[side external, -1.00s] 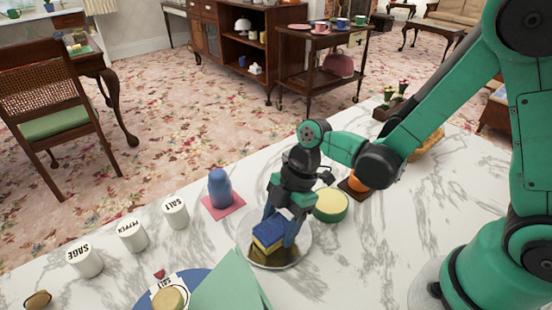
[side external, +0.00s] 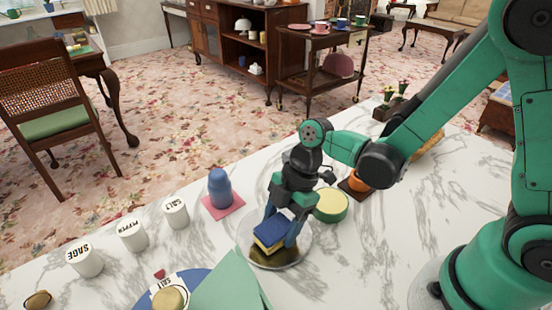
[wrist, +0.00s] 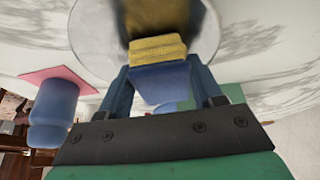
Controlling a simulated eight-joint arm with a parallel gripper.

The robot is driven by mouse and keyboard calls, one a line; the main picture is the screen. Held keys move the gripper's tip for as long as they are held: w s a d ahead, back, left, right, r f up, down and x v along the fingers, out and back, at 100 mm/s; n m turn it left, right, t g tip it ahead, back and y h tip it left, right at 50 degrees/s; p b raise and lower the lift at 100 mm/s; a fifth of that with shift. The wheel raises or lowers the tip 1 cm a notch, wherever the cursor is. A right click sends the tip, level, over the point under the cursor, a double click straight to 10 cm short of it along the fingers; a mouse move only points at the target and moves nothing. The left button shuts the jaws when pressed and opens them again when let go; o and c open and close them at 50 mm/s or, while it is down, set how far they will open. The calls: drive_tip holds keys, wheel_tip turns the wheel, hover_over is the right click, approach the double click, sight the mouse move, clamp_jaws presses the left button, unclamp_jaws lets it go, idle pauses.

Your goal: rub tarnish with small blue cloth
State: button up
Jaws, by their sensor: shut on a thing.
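My gripper (side external: 282,225) is shut on a small block with a blue top and a yellow lower layer (side external: 270,236), which looks more like a sponge than a loose cloth. The block is over a round silvery plate (side external: 302,253), at a dark golden-brown patch (side external: 272,256) that looks like the tarnish. In the wrist view the block (wrist: 158,50) sits between my two blue fingers, yellow side toward the plate (wrist: 90,40). The dark patch (wrist: 155,15) shows just beyond it. I cannot tell whether the block touches the plate.
White jars marked salt (side external: 175,213), pepper (side external: 132,235) and sage (side external: 84,259) stand left. A blue shaker (side external: 219,187) stands on a pink square (side external: 236,205). A green folded sheet (side external: 228,285) is in front.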

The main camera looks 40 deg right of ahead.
sight(264, 235)
drive_tip(key=shift+a+r, duration=0.1)
drive_tip(key=shift+a, duration=1.7)
drive_tip(key=shift+d+f, duration=0.25)
drive_tip(key=shift+d, duration=3.7)
wheel_tip(264, 235, up, 2)
drive_tip(key=shift+s+d+r, duration=0.1)
wheel_tip(264, 235, up, 6)
drive_tip(key=shift+f, duration=0.1)
